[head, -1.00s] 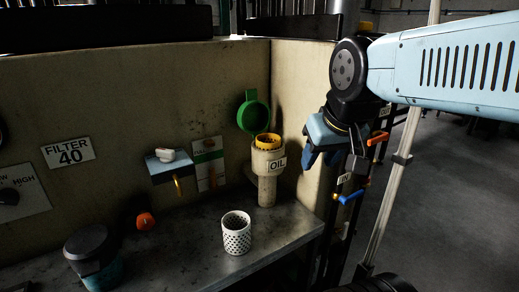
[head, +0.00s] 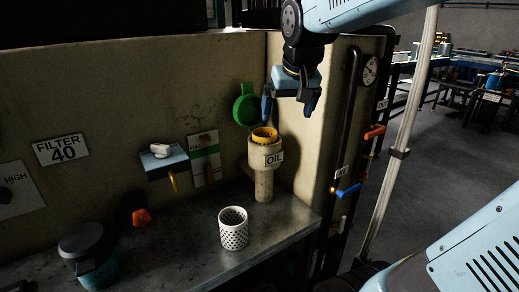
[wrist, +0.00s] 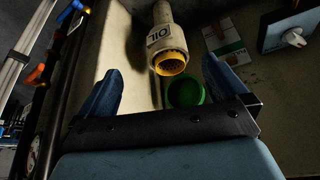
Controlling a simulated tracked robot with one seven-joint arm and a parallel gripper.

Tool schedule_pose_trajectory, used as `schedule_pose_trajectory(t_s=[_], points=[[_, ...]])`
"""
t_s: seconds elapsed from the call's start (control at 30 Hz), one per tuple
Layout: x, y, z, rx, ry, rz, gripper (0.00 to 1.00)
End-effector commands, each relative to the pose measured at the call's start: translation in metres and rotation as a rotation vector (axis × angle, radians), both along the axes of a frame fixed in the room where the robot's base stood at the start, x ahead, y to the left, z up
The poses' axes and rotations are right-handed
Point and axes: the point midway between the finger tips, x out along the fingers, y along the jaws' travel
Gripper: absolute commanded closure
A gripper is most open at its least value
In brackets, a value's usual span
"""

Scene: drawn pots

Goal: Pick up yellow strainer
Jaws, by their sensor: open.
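The yellow strainer (head: 264,136) sits in the top of the beige oil filler pipe (head: 263,180) labelled OIL, at the corner of the bench. In the wrist view the strainer (wrist: 170,62) shows as a yellow ring with a dark mesh inside, beyond the fingers. My gripper (head: 289,108) is open and empty, pointing down, above and a little right of the strainer in the head view. Its two blue fingers also show in the wrist view (wrist: 160,90), spread wide, with the pipe mouth between their directions. The fingers appear apart from the strainer.
A green round cap (head: 246,108) is at the wall just behind the strainer. A white perforated basket (head: 233,230) stands on the metal bench (head: 185,245). A dark-lidded container (head: 88,252) is at left. Pipes with red and blue valve handles (head: 350,190) run at right.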

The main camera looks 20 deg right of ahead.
Motion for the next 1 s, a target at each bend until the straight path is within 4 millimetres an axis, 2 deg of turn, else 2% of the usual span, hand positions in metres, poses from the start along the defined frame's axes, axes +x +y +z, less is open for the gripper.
schedule_pose_trajectory(t_s=[0.03,0.1,0.3,0.4,0.57,1.0], points=[[0.019,0.002,0.000,-0.001,0.011,-0.004,0.00],[0.041,0.004,0.001,-0.002,0.019,-0.011,0.00],[0.087,0.010,-0.001,-0.004,0.035,-0.028,0.00],[0.100,0.011,-0.002,-0.005,0.038,-0.033,0.00],[0.109,0.012,-0.010,-0.006,0.044,-0.035,0.00],[0.135,0.009,-0.074,-0.006,0.044,-0.034,0.00]])
